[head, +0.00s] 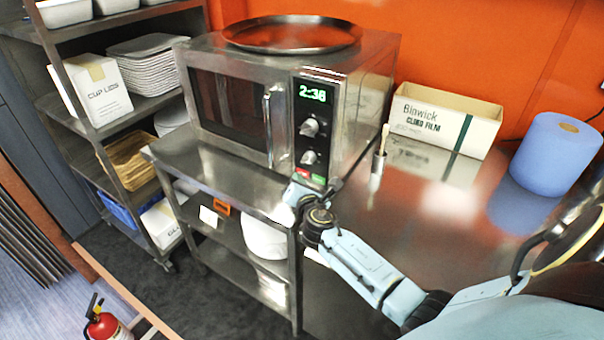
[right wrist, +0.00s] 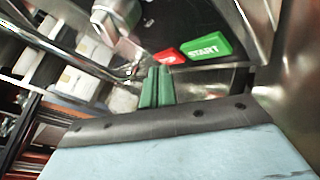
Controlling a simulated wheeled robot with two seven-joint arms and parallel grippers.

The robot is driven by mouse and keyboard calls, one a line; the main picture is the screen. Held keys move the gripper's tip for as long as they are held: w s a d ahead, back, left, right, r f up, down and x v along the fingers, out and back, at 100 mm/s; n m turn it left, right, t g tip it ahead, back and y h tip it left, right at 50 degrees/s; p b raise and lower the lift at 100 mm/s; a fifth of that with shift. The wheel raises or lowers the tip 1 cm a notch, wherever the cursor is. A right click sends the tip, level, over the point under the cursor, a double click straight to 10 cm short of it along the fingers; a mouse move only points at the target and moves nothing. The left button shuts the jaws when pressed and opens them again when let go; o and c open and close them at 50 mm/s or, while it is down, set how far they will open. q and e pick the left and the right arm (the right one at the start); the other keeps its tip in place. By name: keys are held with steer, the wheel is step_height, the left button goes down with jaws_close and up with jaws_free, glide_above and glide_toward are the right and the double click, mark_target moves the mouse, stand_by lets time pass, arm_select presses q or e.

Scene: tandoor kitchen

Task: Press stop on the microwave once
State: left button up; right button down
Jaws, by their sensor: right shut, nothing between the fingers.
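The steel microwave (head: 352,105) stands on a steel counter, door closed, its green display (head: 312,93) lit with digits. Its panel has two knobs and, at the bottom, a red button (head: 302,173) beside a green button (head: 318,179). In the right wrist view the green button (right wrist: 205,48) reads START; the red stop button (right wrist: 169,56) is left of it, its label unclear. My right gripper (head: 299,184) is at the panel's lower end. Its green fingers (right wrist: 157,72) are shut and empty, tips just below the red button; contact cannot be told. My left gripper is out of view.
A round tray (head: 292,35) lies on the microwave. A small container with a brush (head: 377,170) stands close right of the microwave. Further right are a cling film box (head: 445,121) and a blue roll (head: 555,155). A shelf rack (head: 80,60) stands left.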

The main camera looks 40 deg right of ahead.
steer(key=shift+w+d, duration=0.15)
steer(key=shift+d, duration=0.2)
stand_by(0.7)
steer(key=shift+a, duration=0.1)
steer(key=shift+s+a, duration=0.35)
steer(key=shift+a, duration=0.3)
steer(key=shift+s+a+p, duration=0.1)
steer(key=shift+s+a, duration=0.2)
steer(key=shift+a, duration=0.5)
steer(key=shift+s+a+p, duration=0.1)
steer(key=shift+s+a, duration=0.25)
steer(key=shift+a, duration=0.4)
steer(key=shift+s+a+p, duration=0.1)
steer(key=shift+s+a, duration=0.2)
steer(key=shift+a, duration=0.5)
